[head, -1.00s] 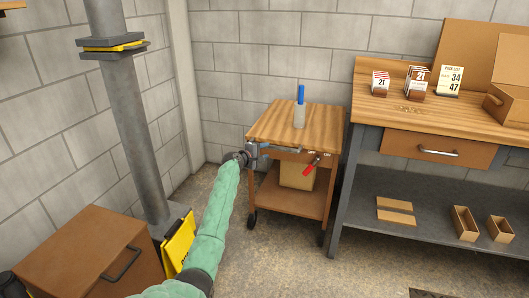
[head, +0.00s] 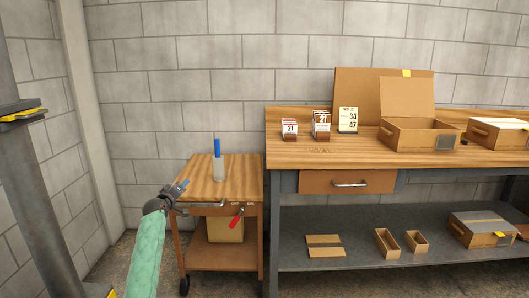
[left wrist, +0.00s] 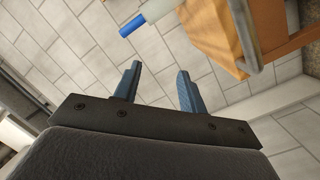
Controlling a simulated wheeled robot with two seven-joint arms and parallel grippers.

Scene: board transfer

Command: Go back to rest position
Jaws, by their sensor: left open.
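My left arm, in a green sleeve, comes up from the lower left of the head view. Its left gripper (head: 180,187) is at the left front edge of the small wooden cart (head: 200,175). In the left wrist view the two blue fingers (left wrist: 157,90) stand apart with nothing between them. The cart's wooden edge shows at the upper right of that view, apart from the fingers. My right gripper is not in view.
A grey column (head: 30,160) stands at the left.

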